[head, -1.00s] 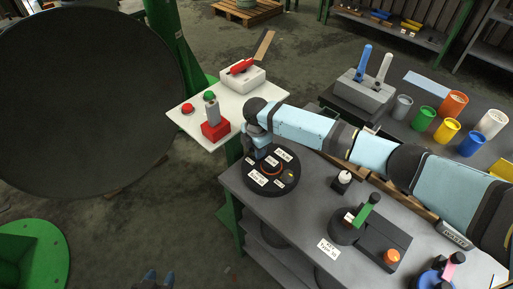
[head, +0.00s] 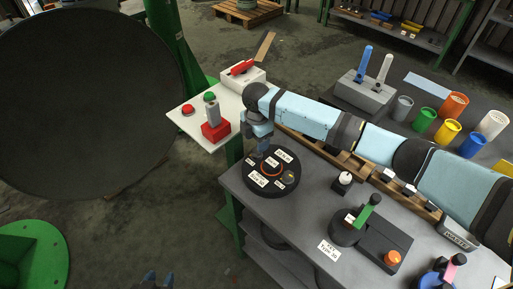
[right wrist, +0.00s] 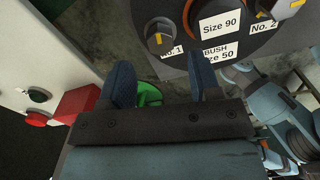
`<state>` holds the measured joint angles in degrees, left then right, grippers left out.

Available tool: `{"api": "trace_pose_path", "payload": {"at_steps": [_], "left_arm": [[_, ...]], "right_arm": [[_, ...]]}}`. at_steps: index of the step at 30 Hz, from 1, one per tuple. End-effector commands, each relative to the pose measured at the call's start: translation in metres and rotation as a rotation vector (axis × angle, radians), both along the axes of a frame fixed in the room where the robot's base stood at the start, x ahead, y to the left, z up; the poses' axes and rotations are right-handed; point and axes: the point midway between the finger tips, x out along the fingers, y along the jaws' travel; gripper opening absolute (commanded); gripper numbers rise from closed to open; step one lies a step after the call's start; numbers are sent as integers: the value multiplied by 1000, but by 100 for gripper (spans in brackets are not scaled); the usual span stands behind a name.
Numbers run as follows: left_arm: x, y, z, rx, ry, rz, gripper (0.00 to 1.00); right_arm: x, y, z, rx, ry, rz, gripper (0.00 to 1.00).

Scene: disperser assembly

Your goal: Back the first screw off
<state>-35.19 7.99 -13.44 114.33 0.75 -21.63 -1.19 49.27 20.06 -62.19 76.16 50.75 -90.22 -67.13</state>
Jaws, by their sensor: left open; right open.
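The black round disperser disc (head: 258,187) lies on the grey bench, with white labels and an orange ring. In the right wrist view, the first screw (right wrist: 160,37), a dark knob with an orange mark, sits by the "No. 1" label. The second screw (right wrist: 292,8) is partly cut off by the top edge near "No. 2". My right gripper (right wrist: 162,82) is open and empty, its blue fingers apart, the first screw beyond them. In the head view the right wrist covers the disc's far edge and hides the first screw. My left gripper (head: 154,281) is open at the bottom edge.
A white table with a red box (head: 215,131) and buttons stands left of the bench. A fixture with a green handle (head: 369,207) and a small white-topped part (head: 345,178) stand right of the disc. A wooden tray (head: 330,152) lies behind, under my right arm.

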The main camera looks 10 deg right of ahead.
Motion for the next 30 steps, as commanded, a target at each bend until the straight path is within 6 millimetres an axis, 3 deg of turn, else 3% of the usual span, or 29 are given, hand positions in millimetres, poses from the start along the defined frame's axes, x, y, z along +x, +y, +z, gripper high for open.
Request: {"api": "trace_pose_path", "payload": {"at_steps": [6, 12, 18, 30], "left_arm": [[0, 0, -5, 1, 2, 0, 43], [-1, 0, -8, 1, 4, 0, 43], [-1, 0, -8, 1, 4, 0, 43], [0, 0, -8, 0, 2, -1, 43]], "right_arm": [[0, 1, 50, 1, -3, 2, 57], [0, 0, 78, 1, -1, 0, 57], [-1, 0, 87, 1, 1, 0, 57], [-1, 1, 87, 1, 1, 0, 57]]}}
